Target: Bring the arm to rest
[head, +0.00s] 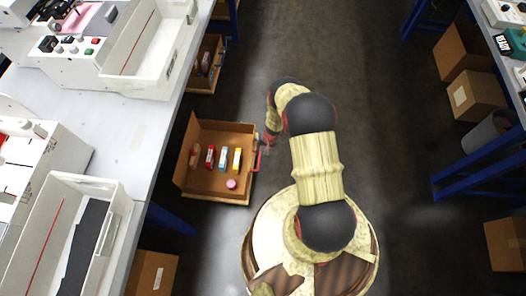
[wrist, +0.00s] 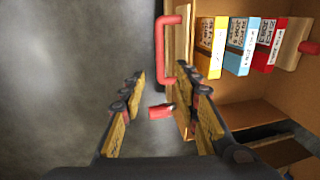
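My gripper (wrist: 160,78) is open in the wrist view, its two fingers spread apart with nothing held between them. In the head view my gripper (head: 266,148) is small and partly hidden by my arm, at the right edge of the open drawer (head: 205,193). In the wrist view the drawer's red handle (wrist: 161,50) lies just beyond the fingertips. The right finger is close to the drawer front (wrist: 181,55); I cannot tell whether it touches. A small red cylinder (wrist: 160,112) shows between the fingers.
The drawer holds a yellow box (head: 237,160), a blue box (head: 223,158), a red box (head: 210,156) and a pink round item (head: 231,184). A long table (head: 130,150) with machines stands left. Shelves with cardboard boxes (head: 475,97) stand right. The floor (head: 390,200) between is clear.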

